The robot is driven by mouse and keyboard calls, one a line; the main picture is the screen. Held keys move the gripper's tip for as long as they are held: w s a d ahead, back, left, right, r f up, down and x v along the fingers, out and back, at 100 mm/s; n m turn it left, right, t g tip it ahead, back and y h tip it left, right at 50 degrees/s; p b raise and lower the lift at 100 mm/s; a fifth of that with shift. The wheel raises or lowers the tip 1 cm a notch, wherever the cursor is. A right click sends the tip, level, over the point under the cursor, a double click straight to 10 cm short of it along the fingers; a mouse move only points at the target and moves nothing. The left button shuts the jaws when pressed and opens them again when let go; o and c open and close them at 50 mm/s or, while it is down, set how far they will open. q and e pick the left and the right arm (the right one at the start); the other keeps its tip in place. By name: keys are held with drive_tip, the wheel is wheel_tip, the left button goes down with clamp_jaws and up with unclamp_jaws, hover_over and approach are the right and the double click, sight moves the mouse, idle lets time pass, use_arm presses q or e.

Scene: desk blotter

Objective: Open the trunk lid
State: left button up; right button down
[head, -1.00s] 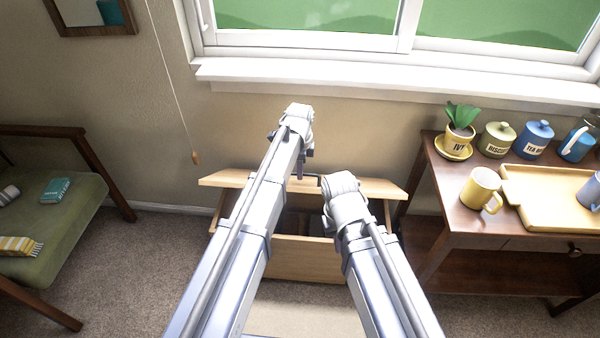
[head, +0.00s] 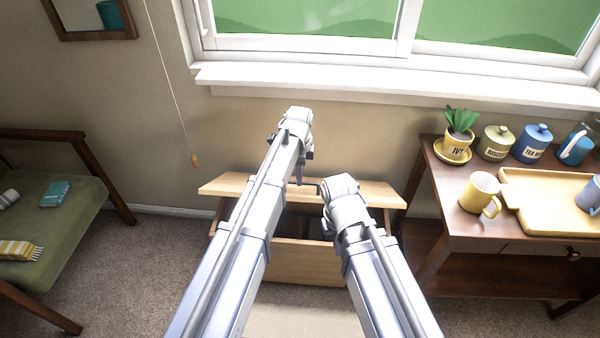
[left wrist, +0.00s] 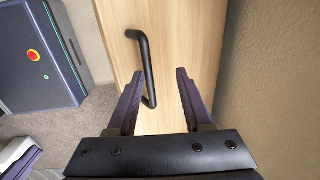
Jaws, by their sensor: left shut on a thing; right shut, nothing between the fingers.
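The wooden trunk (head: 303,262) stands below the window against the wall. Its pale wooden lid (head: 375,193) is raised and the dark inside shows below it. My left gripper (head: 300,174) is at the lid, left of the middle.
A side table (head: 445,190) at the right holds a potted ivy (head: 457,140), canisters, a yellow mug (head: 481,192) and a tray (head: 535,215). A green-cushioned chair (head: 60,225) stands at the left. A blind cord hangs left of the trunk. The wall is close behind the lid.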

use_arm(q)
wheel_tip(320, 180, up, 7)
drive_tip(key=p, duration=0.6)
drive_tip(key=shift+s, duration=0.2)
drive_tip(key=s+n+g+y, duration=0.1)
drive_tip(key=s+n, duration=1.3)
drive_tip(key=s, duration=1.1)
wheel_tip(320, 180, up, 17)
drive_tip(key=p, duration=1.7)
drive_tip(key=shift+d, duration=0.3)
drive_tip(key=shift+s, duration=0.1)
